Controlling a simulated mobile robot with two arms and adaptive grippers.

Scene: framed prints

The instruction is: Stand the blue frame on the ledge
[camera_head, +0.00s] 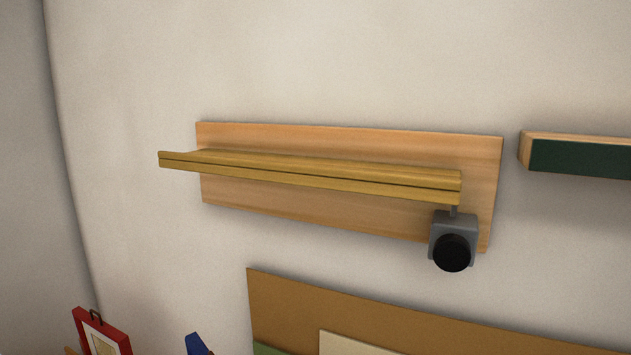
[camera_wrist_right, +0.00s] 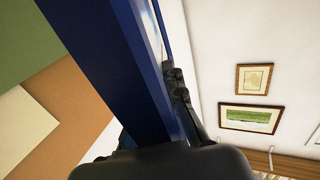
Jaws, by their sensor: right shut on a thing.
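The wooden ledge (camera_head: 310,172) is fixed to a lighter wooden backboard on the wall, in the middle of the head view. Its top is bare. The blue frame (camera_wrist_right: 115,40) runs through the right wrist view from the top to my right gripper (camera_wrist_right: 140,108). The dark fingers lie on both sides of the frame and are shut on it. Most of its picture face is hidden. A small blue corner (camera_head: 197,345) shows at the bottom edge of the head view, well below the ledge; it looks like the same frame. My left gripper is in neither view.
A grey box with a black knob (camera_head: 452,252) hangs under the ledge's right end. A dark green-fronted shelf (camera_head: 580,157) is at the right. A brown board (camera_head: 285,312) is below. A red frame (camera_head: 82,322) stands at the bottom left. The wall above the ledge is clear.

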